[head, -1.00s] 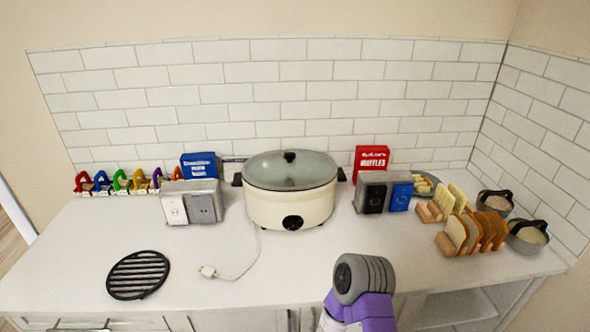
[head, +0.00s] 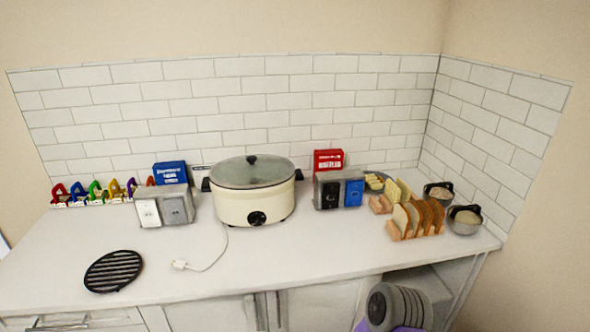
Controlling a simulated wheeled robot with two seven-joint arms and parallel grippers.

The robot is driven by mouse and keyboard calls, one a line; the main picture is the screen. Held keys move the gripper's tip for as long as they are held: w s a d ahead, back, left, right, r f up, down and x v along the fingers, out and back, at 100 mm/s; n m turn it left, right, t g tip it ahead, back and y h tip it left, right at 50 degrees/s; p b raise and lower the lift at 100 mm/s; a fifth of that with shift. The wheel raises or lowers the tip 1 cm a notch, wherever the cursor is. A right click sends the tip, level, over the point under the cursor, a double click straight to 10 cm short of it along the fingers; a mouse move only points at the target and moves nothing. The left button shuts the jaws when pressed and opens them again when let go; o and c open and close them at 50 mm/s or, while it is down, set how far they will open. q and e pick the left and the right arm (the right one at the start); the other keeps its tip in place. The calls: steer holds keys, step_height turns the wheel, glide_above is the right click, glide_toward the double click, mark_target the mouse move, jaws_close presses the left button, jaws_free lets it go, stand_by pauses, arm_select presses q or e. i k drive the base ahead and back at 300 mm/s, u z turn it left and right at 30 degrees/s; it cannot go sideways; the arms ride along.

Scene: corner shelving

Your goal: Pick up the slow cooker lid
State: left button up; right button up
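The slow cooker (head: 254,207) is a cream oval pot with a black dial and dark side handles. It stands at the back of the counter, left of centre. Its lid (head: 240,172) is grey and see-through with a black knob, and sits on top of the pot. Neither gripper shows in the head view. Part of my own arm, grey and purple, shows low at the right, below the counter's front edge.
Outlet boxes (head: 165,208) and (head: 339,190) flank the cooker. A red box (head: 328,160) and a blue box (head: 170,173) stand behind. Bread in a rack (head: 415,218) is at right. A black trivet (head: 113,271) and a plug (head: 180,265) lie in front. The counter's front middle (head: 290,260) is clear.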

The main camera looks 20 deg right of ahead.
mark_target(252, 171)
steer(key=z, duration=0.75)
steer(key=i, duration=0.7)
steer(key=u, duration=1.1)
